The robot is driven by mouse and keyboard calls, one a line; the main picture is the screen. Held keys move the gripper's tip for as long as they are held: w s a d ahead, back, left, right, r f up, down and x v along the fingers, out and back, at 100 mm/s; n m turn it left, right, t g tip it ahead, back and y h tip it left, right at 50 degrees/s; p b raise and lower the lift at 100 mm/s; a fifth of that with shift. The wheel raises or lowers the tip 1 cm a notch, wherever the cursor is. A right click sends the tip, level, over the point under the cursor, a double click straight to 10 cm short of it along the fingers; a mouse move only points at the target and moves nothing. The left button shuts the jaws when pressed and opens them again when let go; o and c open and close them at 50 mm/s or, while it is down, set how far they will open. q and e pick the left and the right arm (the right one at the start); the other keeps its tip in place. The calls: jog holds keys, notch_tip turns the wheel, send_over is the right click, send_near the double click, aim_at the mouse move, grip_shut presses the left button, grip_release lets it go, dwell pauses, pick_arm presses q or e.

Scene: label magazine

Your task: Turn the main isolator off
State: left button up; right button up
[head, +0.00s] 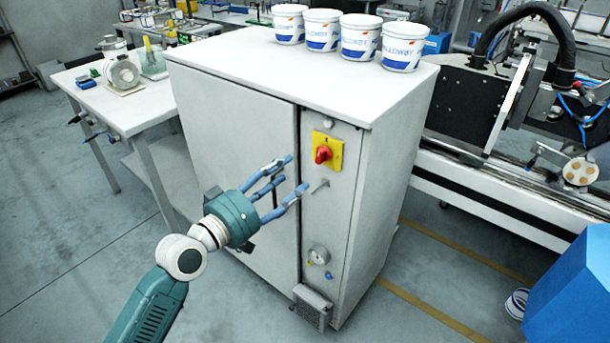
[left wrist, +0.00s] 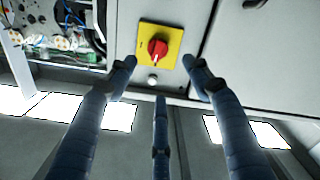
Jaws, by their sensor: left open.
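The main isolator is a red rotary knob (head: 322,154) on a yellow plate (head: 327,138), on the narrow front panel of a grey cabinet (head: 237,131). In the left wrist view the red knob (left wrist: 158,48) shows near the top centre on its yellow plate (left wrist: 173,32), with a pale mark on it. My left gripper (head: 283,178) is open and empty, in front of the cabinet and to the left of the knob. In the left wrist view its fingers (left wrist: 160,80) point towards the knob, apart from it. My right gripper is out of view.
A metal handle (head: 319,187) sticks out below the isolator, with a gauge (head: 318,255) lower down. Several white tubs (head: 323,30) stand on the cabinet top. A white table (head: 130,105) stands left, a machine (head: 463,108) right. The floor in front is clear.

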aim_at(318, 156)
pick_arm(q)
jog(key=w+d+m, duration=0.2)
jog(key=m, duration=0.1)
jog(key=w+d+m, duration=0.2)
jog(key=w+m, duration=0.1)
jog(key=w+d+m+b, duration=0.1)
jog(key=w+d+m, duration=0.1)
jog(key=w+m, duration=0.1)
jog(key=shift+w+d+m, duration=0.15)
jog(key=shift+d+m, duration=0.25)
jog(key=shift+m, duration=0.2)
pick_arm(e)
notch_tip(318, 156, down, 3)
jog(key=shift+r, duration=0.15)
